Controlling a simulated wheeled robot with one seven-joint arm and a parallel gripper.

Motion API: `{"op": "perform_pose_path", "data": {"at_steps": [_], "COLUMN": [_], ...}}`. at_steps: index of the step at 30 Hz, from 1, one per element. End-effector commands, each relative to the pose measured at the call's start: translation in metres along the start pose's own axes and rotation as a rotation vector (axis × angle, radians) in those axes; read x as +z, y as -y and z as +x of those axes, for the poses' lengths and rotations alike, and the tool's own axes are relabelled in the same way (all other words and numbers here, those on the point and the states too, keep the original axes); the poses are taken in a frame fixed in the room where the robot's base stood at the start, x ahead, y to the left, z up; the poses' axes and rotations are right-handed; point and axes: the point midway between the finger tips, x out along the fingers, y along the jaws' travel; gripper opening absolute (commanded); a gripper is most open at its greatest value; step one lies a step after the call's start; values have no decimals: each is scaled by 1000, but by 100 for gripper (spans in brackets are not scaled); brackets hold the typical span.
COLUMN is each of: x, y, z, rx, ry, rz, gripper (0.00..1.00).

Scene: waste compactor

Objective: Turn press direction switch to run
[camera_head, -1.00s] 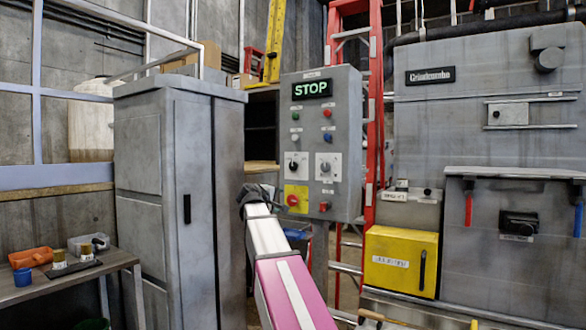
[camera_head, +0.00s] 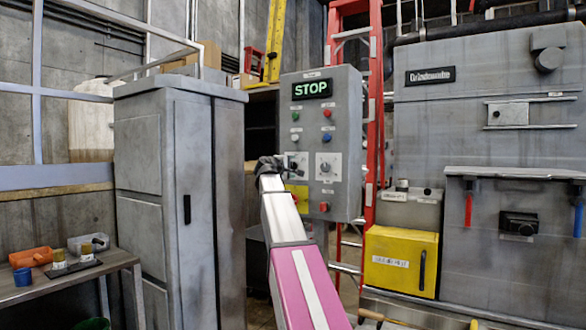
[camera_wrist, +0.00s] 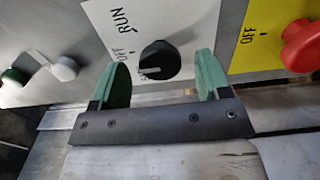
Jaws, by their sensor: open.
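The press direction switch is a black round knob (camera_wrist: 158,60) on a white plate (camera_wrist: 190,18) in the wrist view. The plate reads RUN and OFF, with another label partly hidden by the knob. My gripper (camera_wrist: 163,66) is open, with one green finger on each side of the knob; I cannot tell whether either finger touches it. In the head view, the control panel (camera_head: 345,110) stands in the middle, and my gripper (camera_head: 272,165) is at its left edge, partly covering the left switch plate (camera_head: 299,160).
A yellow plate with a red button (camera_wrist: 302,45) lies close to the right finger in the wrist view. Green and white buttons (camera_wrist: 62,68) are at left. In the head view, a second switch (camera_head: 326,167) sits beside the left one. A grey cabinet (camera_head: 165,200) stands left of my arm.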

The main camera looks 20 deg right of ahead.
Motion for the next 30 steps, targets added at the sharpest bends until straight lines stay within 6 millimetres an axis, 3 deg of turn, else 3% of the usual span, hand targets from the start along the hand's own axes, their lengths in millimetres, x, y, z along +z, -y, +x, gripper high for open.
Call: {"op": "perform_pose_path", "data": {"at_steps": [6,16,17,21,30], "x": [0,0,0,0,0], "y": [0,0,0,0,1], "z": [20,22,22,22,22], "rx": [-1,-1,-1,-1,-1], "ry": [1,0,0,0,0], "rz": [0,1,1,1,21], "gripper": [70,70,63,21,21]}}
